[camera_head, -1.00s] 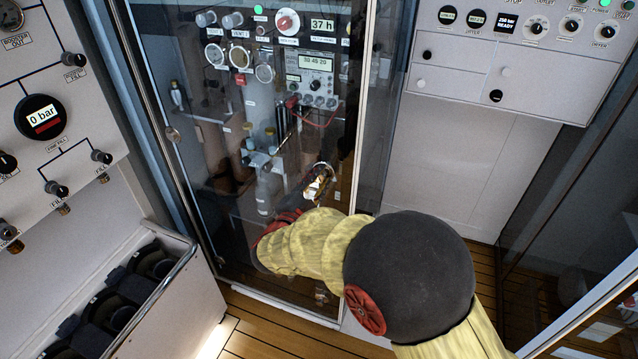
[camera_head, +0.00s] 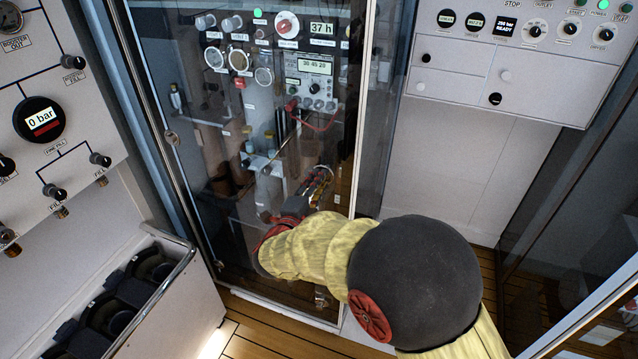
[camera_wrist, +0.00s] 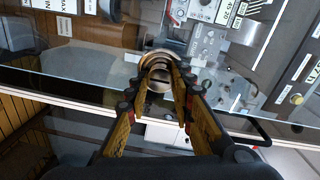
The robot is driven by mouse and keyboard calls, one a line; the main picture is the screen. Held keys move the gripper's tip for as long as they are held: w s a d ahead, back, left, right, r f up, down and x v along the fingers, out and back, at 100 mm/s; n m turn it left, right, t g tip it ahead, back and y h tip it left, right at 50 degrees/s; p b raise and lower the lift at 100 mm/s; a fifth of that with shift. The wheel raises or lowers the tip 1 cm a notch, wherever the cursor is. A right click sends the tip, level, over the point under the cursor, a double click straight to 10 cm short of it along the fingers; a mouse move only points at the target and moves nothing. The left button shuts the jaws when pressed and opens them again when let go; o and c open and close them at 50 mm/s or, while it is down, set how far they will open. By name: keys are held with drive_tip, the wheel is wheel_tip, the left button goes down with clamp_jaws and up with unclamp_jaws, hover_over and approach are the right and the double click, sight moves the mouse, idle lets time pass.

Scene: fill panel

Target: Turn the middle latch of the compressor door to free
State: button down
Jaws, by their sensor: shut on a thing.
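The compressor door (camera_head: 222,235) is a tall glass panel in a metal frame, and it looks shut. The middle latch (camera_wrist: 159,72) is a round metal piece with a dark slot, seen in the wrist view at the glass edge. My gripper (camera_wrist: 160,82) is shut on it, with one yellow finger on each side. In the head view my gripper (camera_head: 322,176) is in front of the lower right part of the glass, and the latch is hidden by it there. How far the latch is turned cannot be told.
A lower metal fitting (camera_head: 321,297) shows near the door's bottom right corner. A round fitting (camera_head: 171,137) sits on the left frame. A fill panel (camera_head: 50,110) and a cylinder rack (camera_head: 165,290) stand left, a white control cabinet (camera_head: 500,75) right.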

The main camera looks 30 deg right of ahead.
drive_tip(key=c, duration=1.5)
unclamp_jaws()
drive_tip(key=shift+c, duration=0.2)
drive_tip(key=v, duration=1.2)
